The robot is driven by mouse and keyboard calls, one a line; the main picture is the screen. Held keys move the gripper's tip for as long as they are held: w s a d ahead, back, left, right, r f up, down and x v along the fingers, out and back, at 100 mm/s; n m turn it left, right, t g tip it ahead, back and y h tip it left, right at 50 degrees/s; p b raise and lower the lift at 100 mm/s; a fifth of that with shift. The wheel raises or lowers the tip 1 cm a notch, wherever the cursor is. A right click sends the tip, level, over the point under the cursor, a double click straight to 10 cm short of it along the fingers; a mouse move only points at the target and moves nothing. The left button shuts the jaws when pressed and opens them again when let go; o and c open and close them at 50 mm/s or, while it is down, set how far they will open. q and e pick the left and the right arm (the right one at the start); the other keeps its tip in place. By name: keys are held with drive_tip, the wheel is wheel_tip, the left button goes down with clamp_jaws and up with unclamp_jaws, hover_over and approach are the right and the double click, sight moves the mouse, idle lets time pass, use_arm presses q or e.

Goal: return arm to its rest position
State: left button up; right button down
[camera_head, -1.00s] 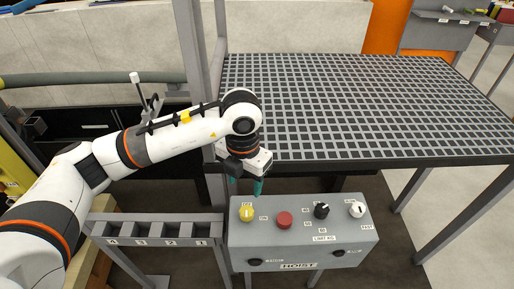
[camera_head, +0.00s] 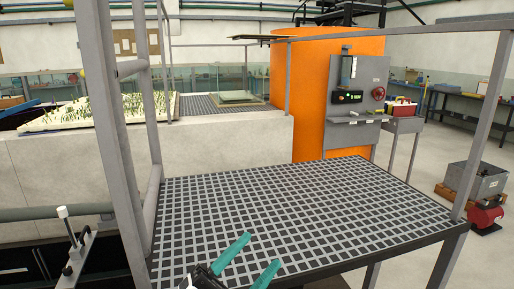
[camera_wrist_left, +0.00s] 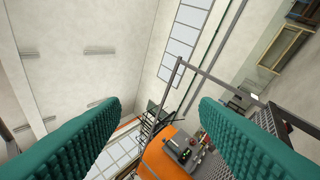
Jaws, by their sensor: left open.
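My left gripper (camera_head: 262,250) shows at the bottom of the head view, its two teal fingers pointing up and apart. It is open, with nothing between the fingers. It appears in front of the near edge of the grated platform (camera_head: 330,205). In the left wrist view the ribbed teal fingers (camera_wrist_left: 160,103) stand wide apart at left and right, with only the distant room between them. Most of my left arm is outside the head view. My right gripper is not in view.
Grey posts (camera_head: 125,130) and rails frame the platform. Behind it stand a pale flume wall (camera_head: 230,145) and an orange cabinet (camera_head: 305,100) with a control panel (camera_head: 355,90). A red tank (camera_head: 485,217) sits on the floor at right. The platform top is clear.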

use_arm(q)
drive_tip(key=w+a+f+n+t+y, duration=0.4)
drive_tip(key=a+f+n+t+y, duration=0.4)
drive_tip(key=n+y, duration=0.5)
drive_tip(key=s+a+f+n+g+y, duration=0.2)
drive_tip(key=a+f+n+g+y, duration=0.1)
drive_tip(key=a+f+g, duration=0.3)
drive_tip(key=s+a+f+n+g+y, duration=0.3)
drive_tip(key=f+n+y, duration=0.1)
drive_tip(key=f, duration=0.4)
drive_tip(key=s+a+f+g, duration=0.1)
drive_tip(key=s+f+g, duration=0.45)
drive_tip(key=s, duration=0.35)
drive_tip(key=s+a+f+g, duration=0.2)
drive_tip(key=s+f+g, duration=0.3)
drive_tip(key=s+f, duration=0.25)
wheel_tip(320, 180, down, 26)
drive_tip(key=s+g, duration=0.1)
drive_tip(key=s, duration=0.1)
drive_tip(key=s+a+f+g, duration=0.1)
drive_tip(key=s+a+f, duration=0.1)
drive_tip(key=s+f, duration=1.3)
drive_tip(key=shift+s+a, duration=0.3)
drive_tip(key=shift+s, duration=0.15)
